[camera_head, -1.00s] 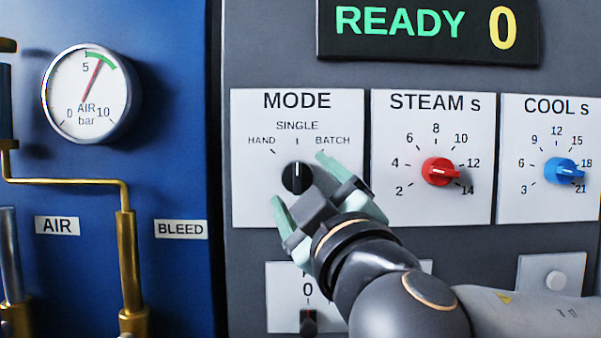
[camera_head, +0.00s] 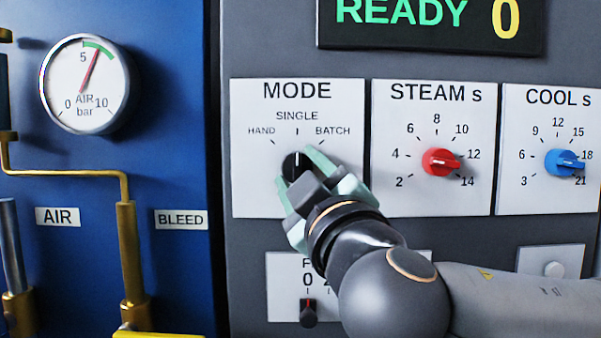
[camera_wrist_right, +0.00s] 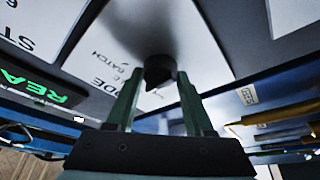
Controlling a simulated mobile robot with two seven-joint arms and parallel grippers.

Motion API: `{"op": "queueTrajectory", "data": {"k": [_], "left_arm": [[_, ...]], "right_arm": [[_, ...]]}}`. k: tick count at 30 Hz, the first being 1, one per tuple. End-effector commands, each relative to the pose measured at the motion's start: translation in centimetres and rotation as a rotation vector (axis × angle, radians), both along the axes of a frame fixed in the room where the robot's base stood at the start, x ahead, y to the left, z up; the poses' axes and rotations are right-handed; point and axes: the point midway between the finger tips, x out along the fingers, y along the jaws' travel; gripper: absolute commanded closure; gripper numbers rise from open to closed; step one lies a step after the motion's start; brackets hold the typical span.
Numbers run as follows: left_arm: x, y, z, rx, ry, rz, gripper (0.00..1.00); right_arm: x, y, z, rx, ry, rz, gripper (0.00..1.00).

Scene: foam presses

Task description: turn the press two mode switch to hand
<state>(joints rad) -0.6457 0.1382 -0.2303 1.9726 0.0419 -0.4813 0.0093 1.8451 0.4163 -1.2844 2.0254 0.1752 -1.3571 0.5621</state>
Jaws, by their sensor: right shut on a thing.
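The mode switch (camera_head: 294,163) is a black round knob on a white MODE plate (camera_head: 250,195). Its white pointer line stands straight up, at SINGLE; HAND is to the upper left and BATCH to the upper right. My right gripper (camera_head: 299,171) reaches in from the lower right, with its pale green fingers shut on the knob from both sides. In the right wrist view the dark knob (camera_wrist_right: 159,72) sits between the fingertips, and the gripper hides part of the plate. My left gripper is not in view.
A red STEAM knob (camera_head: 440,162) and a blue COOL knob (camera_head: 564,163) sit to the right. A small black selector (camera_head: 308,312) is below. A READY display (camera_head: 430,18) is above. An air gauge (camera_head: 85,85) and brass pipes (camera_head: 130,250) stand on the blue panel at left.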

Motion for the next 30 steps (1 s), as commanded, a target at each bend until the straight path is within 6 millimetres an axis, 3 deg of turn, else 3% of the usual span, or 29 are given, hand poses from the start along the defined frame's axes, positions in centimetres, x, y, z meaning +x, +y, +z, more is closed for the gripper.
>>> {"op": "queueTrajectory", "data": {"k": [1,6,17,30], "left_arm": [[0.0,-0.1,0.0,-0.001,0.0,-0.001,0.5],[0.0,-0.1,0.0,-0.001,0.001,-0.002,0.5],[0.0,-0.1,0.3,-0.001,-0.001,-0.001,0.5],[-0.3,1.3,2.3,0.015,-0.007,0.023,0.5]], "right_arm": [[0.0,0.0,0.0,0.0,-0.001,-0.001,0.81],[0.0,0.0,0.0,0.0,-0.001,-0.001,1.0],[0.0,-0.1,0.1,-0.052,-0.001,0.001,1.0],[0.0,-0.2,0.7,-0.379,0.002,0.002,1.0]]}}
